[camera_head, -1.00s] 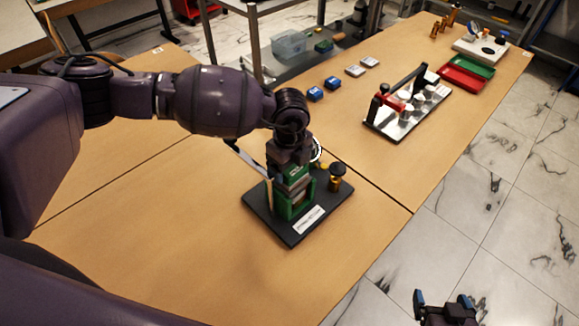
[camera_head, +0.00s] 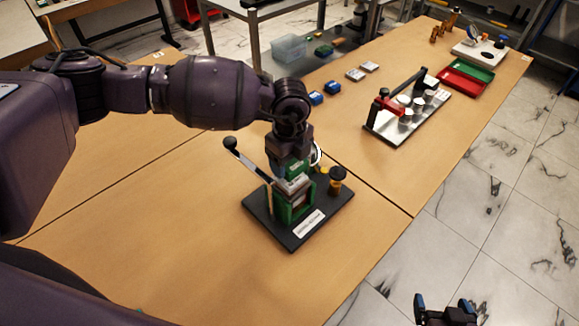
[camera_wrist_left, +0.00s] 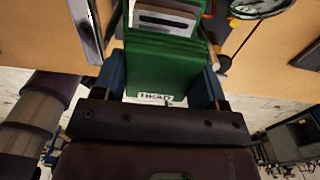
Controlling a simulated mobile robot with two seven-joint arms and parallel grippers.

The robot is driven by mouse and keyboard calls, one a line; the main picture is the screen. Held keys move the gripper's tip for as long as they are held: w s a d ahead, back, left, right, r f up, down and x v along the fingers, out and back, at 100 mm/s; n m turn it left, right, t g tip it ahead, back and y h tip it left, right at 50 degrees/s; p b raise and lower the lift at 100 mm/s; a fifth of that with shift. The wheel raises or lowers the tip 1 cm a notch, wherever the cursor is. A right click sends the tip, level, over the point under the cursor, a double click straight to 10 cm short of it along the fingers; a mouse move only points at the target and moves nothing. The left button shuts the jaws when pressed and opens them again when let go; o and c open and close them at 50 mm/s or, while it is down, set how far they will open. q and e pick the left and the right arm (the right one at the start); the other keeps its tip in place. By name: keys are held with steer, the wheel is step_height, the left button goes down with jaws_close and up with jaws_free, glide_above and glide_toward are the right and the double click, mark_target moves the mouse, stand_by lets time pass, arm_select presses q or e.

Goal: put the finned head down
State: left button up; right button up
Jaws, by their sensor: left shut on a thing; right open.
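My left gripper (camera_head: 289,160) is shut on a green block marked HEAD, the finned head (camera_wrist_left: 155,72), held between blue fingertips in the left wrist view. In the head view its green side (camera_head: 284,170) shows just under my gripper, partly hidden. It is over the green stand (camera_head: 284,212) on a dark baseplate (camera_head: 272,222). Grey and brownish plates (camera_wrist_left: 166,18) show just beyond it. I cannot tell whether head and stand touch. My right gripper (camera_head: 445,307) is open and empty, low at the bottom right.
A black-knobbed lever (camera_head: 246,158) rises left of the stand. A brass-coloured post with a dark knob (camera_head: 336,180) stands on its right. Farther back are blue blocks (camera_head: 323,93), a metal-plate rig (camera_head: 408,118) and red and green trays (camera_head: 462,80). The front table is clear.

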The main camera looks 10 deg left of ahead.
arm_select(q)
step_height(320, 180, up, 17)
steer(key=shift+f, duration=0.2)
